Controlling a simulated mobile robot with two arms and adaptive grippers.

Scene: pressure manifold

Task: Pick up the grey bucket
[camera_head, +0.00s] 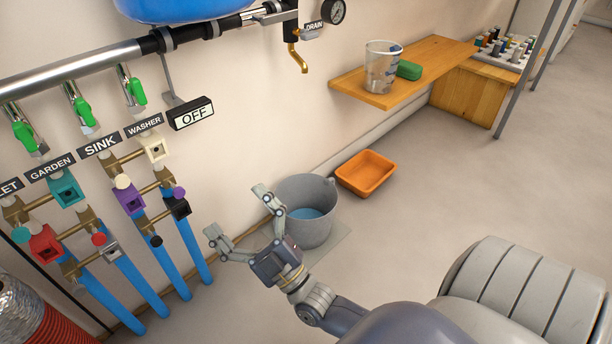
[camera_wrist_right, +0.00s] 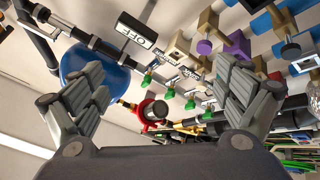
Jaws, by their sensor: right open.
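The grey bucket (camera_head: 318,232) stands upright on a flat grey mat (camera_head: 338,243) on the floor by the wall, with blue liquid visible inside. My right gripper (camera_head: 238,210) is open and empty in the head view, in front of and to the left of the bucket. One of its fingers overlaps the bucket's left edge in the picture; I cannot tell whether they touch. In the right wrist view my right gripper (camera_wrist_right: 160,105) has its fingers spread wide, and the bucket does not show. My left gripper is not in view.
An orange tub (camera_head: 366,173) sits on the floor right of the bucket. Valves and blue pipes (camera_head: 190,245) line the wall at left. A wooden shelf (camera_head: 440,60) holds a clear measuring jug (camera_head: 382,68) and a green block (camera_head: 410,70). The floor at right is mostly clear.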

